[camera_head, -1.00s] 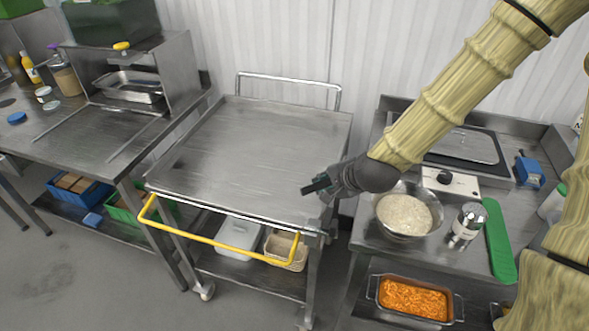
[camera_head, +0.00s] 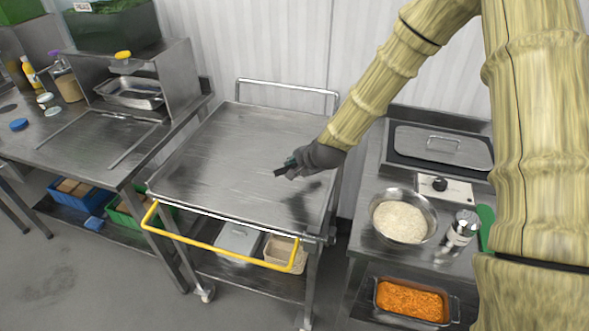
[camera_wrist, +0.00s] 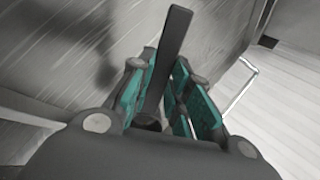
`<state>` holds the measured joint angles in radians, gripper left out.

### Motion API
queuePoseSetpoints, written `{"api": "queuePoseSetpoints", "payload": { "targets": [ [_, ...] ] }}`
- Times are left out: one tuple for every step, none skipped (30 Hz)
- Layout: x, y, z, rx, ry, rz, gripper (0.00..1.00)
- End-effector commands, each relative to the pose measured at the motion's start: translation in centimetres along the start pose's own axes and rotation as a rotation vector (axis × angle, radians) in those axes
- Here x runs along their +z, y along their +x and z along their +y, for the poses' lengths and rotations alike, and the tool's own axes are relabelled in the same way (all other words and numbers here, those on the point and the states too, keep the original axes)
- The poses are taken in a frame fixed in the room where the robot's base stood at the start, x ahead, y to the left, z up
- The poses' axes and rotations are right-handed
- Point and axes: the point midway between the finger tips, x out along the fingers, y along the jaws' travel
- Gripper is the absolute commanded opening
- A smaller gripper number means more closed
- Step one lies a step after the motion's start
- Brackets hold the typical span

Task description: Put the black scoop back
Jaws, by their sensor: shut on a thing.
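My gripper (camera_head: 290,168) is above the right part of the steel cart top (camera_head: 215,165). In the wrist view, the teal-padded fingers of my gripper (camera_wrist: 160,95) are shut on the dark handle of the black scoop (camera_wrist: 176,45), which sticks out between them. In the head view only a short dark end of the black scoop (camera_head: 281,171) shows at the fingertips. The scoop's bowl cannot be made out in either view.
The cart top is bare, with a yellow push handle (camera_head: 215,243) in front. To the right, a counter holds a bowl of rice (camera_head: 400,222), a metal shaker (camera_head: 461,228) and a lidded pan (camera_head: 440,148). A left bench holds a steel tray (camera_head: 130,93).

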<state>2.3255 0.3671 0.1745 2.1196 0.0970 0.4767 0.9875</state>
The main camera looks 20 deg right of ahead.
Motion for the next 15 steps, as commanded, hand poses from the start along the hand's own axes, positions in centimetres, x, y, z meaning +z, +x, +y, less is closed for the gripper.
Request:
{"api": "queuePoseSetpoints", "payload": {
  "targets": [
    [0.0,0.2,-0.3,0.000,-0.001,0.000,0.00],
    [0.0,0.3,-0.3,0.000,-0.001,0.000,0.00],
    [0.0,0.5,-0.4,0.001,-0.001,0.000,0.00],
    [0.1,0.6,-0.5,0.001,-0.001,0.000,0.00],
    [0.1,0.7,-0.7,0.001,-0.001,-0.001,0.00],
    [0.1,1.0,-1.0,0.001,-0.001,-0.001,0.00],
    [0.1,1.2,-1.0,0.001,0.000,0.000,0.00],
    [0.0,1.4,-0.7,0.003,0.001,0.000,0.00],
    [0.0,1.7,-0.3,0.003,0.002,0.000,0.00],
    [0.0,1.9,-0.1,0.003,0.002,0.000,0.00],
    [0.0,2.1,0.0,0.003,0.002,0.000,0.00],
    [0.0,2.4,0.4,0.003,0.001,-0.001,0.00],
    [0.0,2.6,0.6,0.004,0.000,-0.001,0.00],
    [0.0,2.8,0.7,0.003,0.001,0.000,0.00],
    [0.0,3.0,0.9,0.002,0.001,0.000,0.00]
  ]
}}
